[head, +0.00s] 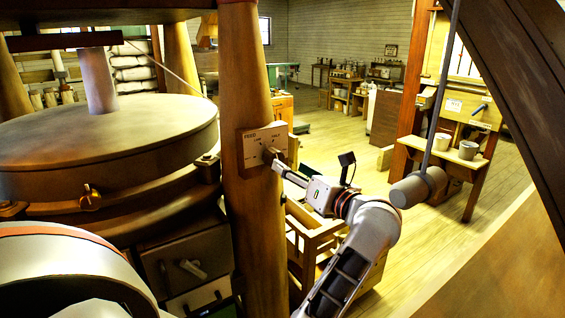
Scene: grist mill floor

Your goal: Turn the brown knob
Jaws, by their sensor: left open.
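A separate orange-brown wing-shaped knob (90,198) sits on the side of the round millstone casing, well left of my gripper. My right gripper is not in view.
The wooden post (248,70) stands close in front, with the large round millstone casing (110,130) at left. A wooden crate-like frame (309,232) is below my gripper. A bench with buckets (468,150) stands at right.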

